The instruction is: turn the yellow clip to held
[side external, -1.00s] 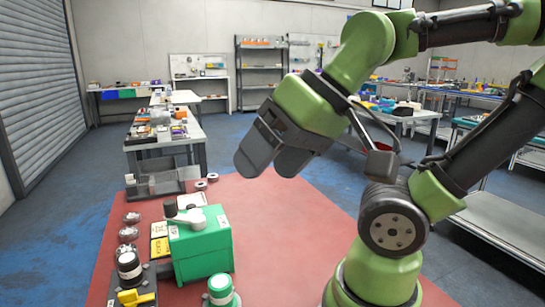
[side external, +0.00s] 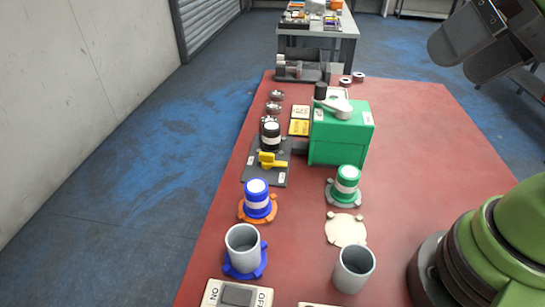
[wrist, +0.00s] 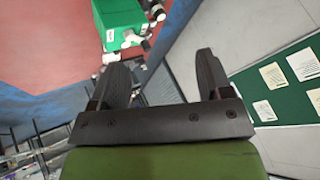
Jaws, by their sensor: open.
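The yellow clip (side external: 270,160) is on a dark grey plate (side external: 266,178) on the red table, at the foot of a black cylinder with a white band (side external: 270,137). Labels on the plate are too small to read. My gripper (side external: 455,62) is at the upper right in the side view, high above the table and well away from the clip. In the wrist view my gripper (wrist: 162,75) shows two dark fingers apart with nothing between them. I cannot make out the clip in the wrist view.
A green box with a grey crank (side external: 340,130) stands right of the clip and also shows in the wrist view (wrist: 118,20). Blue (side external: 257,200) and green (side external: 346,185) capped cylinders and grey cups (side external: 243,247) stand nearer the camera. The table's right side (side external: 430,140) is clear.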

